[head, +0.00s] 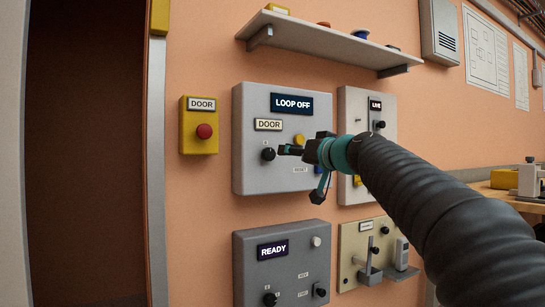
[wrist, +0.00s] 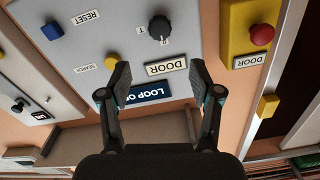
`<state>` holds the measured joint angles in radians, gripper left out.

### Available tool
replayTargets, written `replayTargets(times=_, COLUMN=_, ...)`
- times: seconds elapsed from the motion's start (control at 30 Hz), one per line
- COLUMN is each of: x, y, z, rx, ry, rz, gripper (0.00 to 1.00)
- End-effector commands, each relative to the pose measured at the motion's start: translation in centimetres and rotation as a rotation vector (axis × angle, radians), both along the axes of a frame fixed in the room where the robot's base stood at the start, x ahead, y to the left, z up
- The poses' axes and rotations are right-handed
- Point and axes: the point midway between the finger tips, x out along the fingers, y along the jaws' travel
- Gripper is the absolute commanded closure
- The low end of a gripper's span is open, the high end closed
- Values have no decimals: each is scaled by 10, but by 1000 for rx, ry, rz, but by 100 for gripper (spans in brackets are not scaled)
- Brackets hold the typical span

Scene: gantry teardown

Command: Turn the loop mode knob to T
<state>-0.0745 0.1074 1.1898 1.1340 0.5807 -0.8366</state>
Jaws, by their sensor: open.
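The loop mode knob (head: 268,154) is a round black knob at the lower left of the grey panel (head: 248,185) headed LOOP OFF. In the upside-down wrist view the knob (wrist: 160,27) is near the top centre, with a small T mark beside it and another small mark near it that looks like 0. Its pointer seems turned towards that second mark, but is hard to read. My gripper (head: 301,173) is open and empty in front of the panel, right of the knob. In the wrist view its fingertips (wrist: 161,76) are spread and apart from the knob.
The panel also carries a DOOR label, a yellow button (head: 299,138) and a blue RESET button (wrist: 52,30). A yellow DOOR box (head: 190,143) with a red button is left. A shelf (head: 330,42) juts out above; a READY panel (head: 250,285) is below.

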Motion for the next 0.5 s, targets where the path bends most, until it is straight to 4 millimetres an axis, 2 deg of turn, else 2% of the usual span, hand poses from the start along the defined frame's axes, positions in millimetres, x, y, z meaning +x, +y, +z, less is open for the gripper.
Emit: replayTargets(times=0.5, x=75, y=51, z=2, rx=-1, ry=3, rz=0, gripper=36)
